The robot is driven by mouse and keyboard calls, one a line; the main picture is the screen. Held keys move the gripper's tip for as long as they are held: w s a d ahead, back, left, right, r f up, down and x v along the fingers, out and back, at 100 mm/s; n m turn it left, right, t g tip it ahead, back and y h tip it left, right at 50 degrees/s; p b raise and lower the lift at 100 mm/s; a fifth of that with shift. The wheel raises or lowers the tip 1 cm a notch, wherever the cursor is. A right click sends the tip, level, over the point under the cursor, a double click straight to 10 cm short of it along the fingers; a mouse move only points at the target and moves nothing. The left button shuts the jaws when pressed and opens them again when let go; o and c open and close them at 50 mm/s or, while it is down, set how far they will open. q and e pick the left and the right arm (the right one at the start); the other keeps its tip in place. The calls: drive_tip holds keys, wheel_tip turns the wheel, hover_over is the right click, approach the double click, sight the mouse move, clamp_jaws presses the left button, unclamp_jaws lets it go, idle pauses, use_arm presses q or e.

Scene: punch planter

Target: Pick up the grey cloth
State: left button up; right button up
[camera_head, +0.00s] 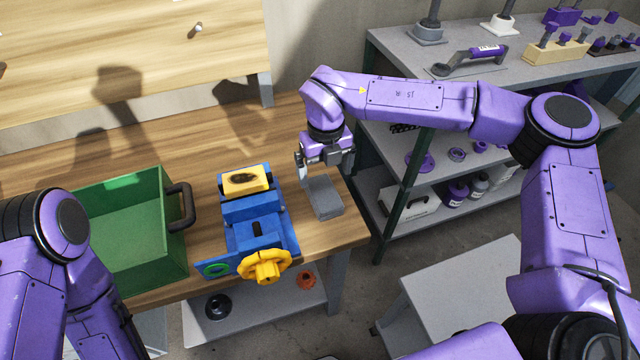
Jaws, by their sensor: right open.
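The grey cloth (324,199) looks like a flat, folded grey rectangle. It lies on the wooden workbench (352,234) near its right end, to the right of the blue vise. My right gripper (318,178) points down at the far end of the cloth, with its jaws open. Whether the fingers touch the cloth cannot be told from this angle. My left arm shows at the lower left, but its gripper is out of view.
A blue vise (252,212) with a yellow handwheel stands just left of the cloth. A green open box (174,240) with a black handle is farther left. A grey shelf rack (400,165) with tools stands close to the right. A grey stool (455,295) is in front.

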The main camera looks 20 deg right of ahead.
sight(324, 191)
drive_tip(key=shift+s+f, duration=0.6)
drive_tip(key=shift+f, duration=0.2)
drive_tip(key=f+p, duration=0.1)
drive_tip(key=f, duration=0.1)
drive_tip(key=w+f+p, duration=0.1)
drive_tip(key=f, duration=0.1)
drive_tip(key=shift+a+f, duration=0.2)
drive_tip(key=shift+f, duration=0.2)
drive_tip(key=shift+f+p, duration=0.3)
drive_tip(key=shift+f, duration=0.1)
use_arm(q)
drive_tip(key=r, duration=0.3)
drive_tip(key=shift+s, duration=0.35)
use_arm(e)
drive_tip(key=shift+s, duration=0.25)
drive_tip(key=shift+w, duration=0.1)
drive_tip(key=c, duration=1.1)
